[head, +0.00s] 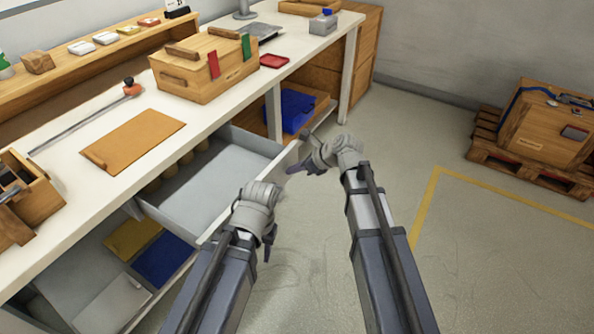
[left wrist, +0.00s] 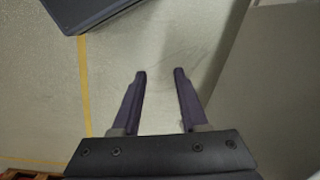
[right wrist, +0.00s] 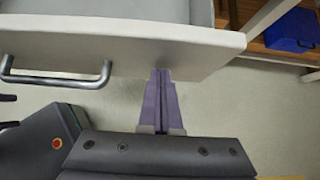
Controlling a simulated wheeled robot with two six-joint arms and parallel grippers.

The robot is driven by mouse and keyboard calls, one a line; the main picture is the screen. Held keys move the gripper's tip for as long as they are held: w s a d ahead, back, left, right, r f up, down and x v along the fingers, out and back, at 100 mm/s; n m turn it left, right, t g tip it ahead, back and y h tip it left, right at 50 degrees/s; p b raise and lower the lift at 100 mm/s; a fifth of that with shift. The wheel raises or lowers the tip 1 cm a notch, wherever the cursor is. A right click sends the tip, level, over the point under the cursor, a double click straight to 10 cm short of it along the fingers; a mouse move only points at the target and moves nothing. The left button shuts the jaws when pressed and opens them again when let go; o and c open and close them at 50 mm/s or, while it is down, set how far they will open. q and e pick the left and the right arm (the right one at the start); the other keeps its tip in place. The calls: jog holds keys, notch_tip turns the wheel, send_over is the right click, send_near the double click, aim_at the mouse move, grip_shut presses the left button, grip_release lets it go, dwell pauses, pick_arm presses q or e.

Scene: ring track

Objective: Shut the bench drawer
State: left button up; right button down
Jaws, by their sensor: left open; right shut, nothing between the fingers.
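The bench drawer (head: 215,180) is pulled out from under the white bench top, its grey inside showing, with several tan cylinders (head: 180,165) towards its back. Its white front panel (right wrist: 150,40) with a grey bar handle (right wrist: 55,78) fills the top of the right wrist view. My right gripper (head: 302,168) is shut and empty, its fingertips (right wrist: 160,72) at the panel's outer face, right of the handle; I cannot tell whether they touch. My left gripper (head: 268,222) is open and empty near the panel's nearer end; its fingers (left wrist: 160,72) show over bare floor.
The bench top holds a wooden box (head: 205,75), an orange-brown board (head: 133,140) and a tray (head: 25,195). Blue and yellow bins (head: 160,262) sit below the drawer. A blue box (head: 292,108) stands on a shelf beyond. The floor to the right is clear up to a crate on a pallet (head: 545,130).

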send_over(234, 157)
jog(key=w+a, duration=0.2)
jog(key=a, duration=0.1)
jog(key=shift+w+d, duration=0.1)
jog(key=shift+w, duration=0.2)
jog(key=shift+a+r, duration=0.1)
jog(key=shift+a, duration=0.15)
jog(key=shift+d, duration=0.1)
jog(key=shift+s+d, duration=0.2)
jog(key=shift+d, duration=0.1)
jog(key=s+d, duration=0.2)
jog(key=shift+d, duration=0.3)
pick_arm(q)
notch_tip(234, 157, up, 7)
jog(key=p, duration=0.7)
jog(key=shift+s+a, duration=0.25)
jog(key=shift+a, duration=0.2)
pick_arm(e)
jog(key=v, duration=1)
jog(key=shift+s+d, duration=0.2)
jog(key=shift+d, duration=0.05)
